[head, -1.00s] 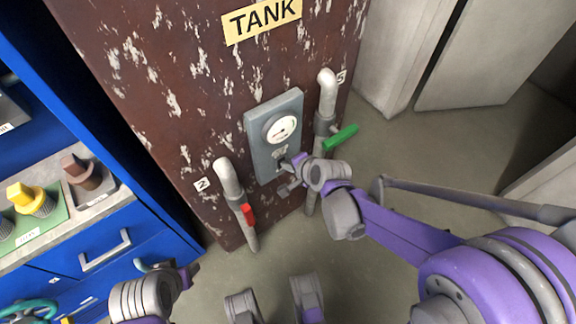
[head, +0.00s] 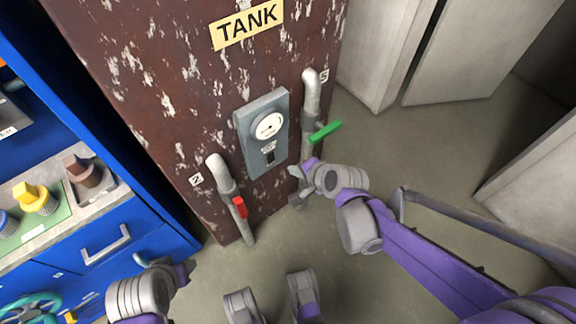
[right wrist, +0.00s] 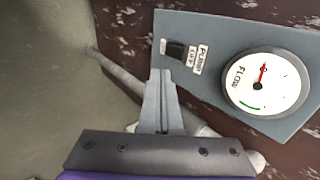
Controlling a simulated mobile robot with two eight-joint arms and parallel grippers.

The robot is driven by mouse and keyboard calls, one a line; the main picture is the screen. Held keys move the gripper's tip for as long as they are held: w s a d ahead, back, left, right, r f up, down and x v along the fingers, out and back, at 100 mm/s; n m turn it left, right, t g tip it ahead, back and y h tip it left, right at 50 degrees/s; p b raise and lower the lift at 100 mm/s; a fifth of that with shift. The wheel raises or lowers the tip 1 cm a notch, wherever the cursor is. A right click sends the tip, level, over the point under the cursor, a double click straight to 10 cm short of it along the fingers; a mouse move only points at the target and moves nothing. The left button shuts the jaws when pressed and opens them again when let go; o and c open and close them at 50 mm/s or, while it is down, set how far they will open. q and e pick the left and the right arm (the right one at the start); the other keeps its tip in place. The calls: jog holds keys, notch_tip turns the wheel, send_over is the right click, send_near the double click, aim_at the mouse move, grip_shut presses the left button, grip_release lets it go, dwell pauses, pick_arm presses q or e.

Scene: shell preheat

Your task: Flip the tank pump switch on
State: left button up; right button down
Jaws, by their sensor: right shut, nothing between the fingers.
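The grey pump panel (head: 246,133) is fixed to the rusty tank (head: 150,90), with a round white gauge and a small dark switch (head: 270,158) under it. In the right wrist view the panel (right wrist: 215,25) appears turned over, with the black switch (right wrist: 176,50) beside a PUMP label (right wrist: 199,58); its smaller line looks like OFF. My right gripper (head: 294,171) is shut and empty, just right of the panel's lower edge. In the right wrist view its fingertips (right wrist: 158,75) are close to the switch, seemingly apart from it. My left gripper (head: 188,270) is low at the left, its jaws unclear.
Pipes flank the panel: one with a red handle (head: 239,207) at left, one with a green handle (head: 325,131) at right. A blue cabinet (head: 150,220) with knobs stands at left. Open floor lies at right, before pale cabinets (head: 375,55).

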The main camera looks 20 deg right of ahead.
jog(key=v, duration=0.2)
jog(key=shift+s+r+p, duration=0.2)
jog(key=shift+p, duration=0.15)
